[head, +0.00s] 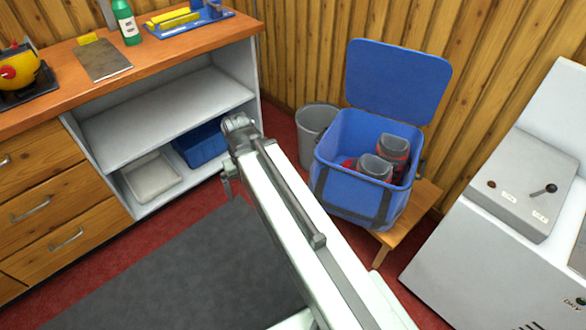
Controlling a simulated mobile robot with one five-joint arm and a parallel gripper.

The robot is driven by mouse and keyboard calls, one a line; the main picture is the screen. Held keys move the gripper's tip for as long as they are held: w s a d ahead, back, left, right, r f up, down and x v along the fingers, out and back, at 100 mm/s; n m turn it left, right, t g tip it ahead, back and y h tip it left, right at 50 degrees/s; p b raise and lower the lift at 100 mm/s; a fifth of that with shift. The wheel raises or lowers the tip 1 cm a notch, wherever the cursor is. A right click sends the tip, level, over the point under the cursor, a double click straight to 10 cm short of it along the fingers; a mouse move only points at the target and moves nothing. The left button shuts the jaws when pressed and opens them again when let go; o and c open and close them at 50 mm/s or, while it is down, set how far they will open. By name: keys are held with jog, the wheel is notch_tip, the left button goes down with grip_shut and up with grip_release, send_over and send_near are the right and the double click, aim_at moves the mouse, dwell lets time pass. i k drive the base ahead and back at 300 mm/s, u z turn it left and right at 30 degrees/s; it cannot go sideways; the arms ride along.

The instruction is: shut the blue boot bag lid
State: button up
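The blue boot bag (347,184) stands on a low wooden stool beside the wooden wall. Its lid (397,80) is open and stands nearly upright at the back of the bag, against the wall. Grey and red boots (376,167) show inside the bag. My arm reaches up from the bottom of the picture to the left of the bag. My gripper (228,184) is at its far end, in front of the shelf unit and apart from the bag. The fingers point down and look small, so their opening is unclear.
A grey bin (315,122) stands left of the bag. The low stool (413,213) carries the bag. A white machine (490,255) with a control box (521,185) is at the right. The workbench (155,64) with shelves is at the left. A grey mat (165,275) covers clear floor.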

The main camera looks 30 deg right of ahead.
aim_at(408, 85)
jog(key=z, duration=1.45)
jog(key=k, duration=0.95)
jog(key=u, duration=0.8)
jog(key=i, duration=1.15)
jog(key=u, duration=0.55)
jog(key=i, duration=0.35)
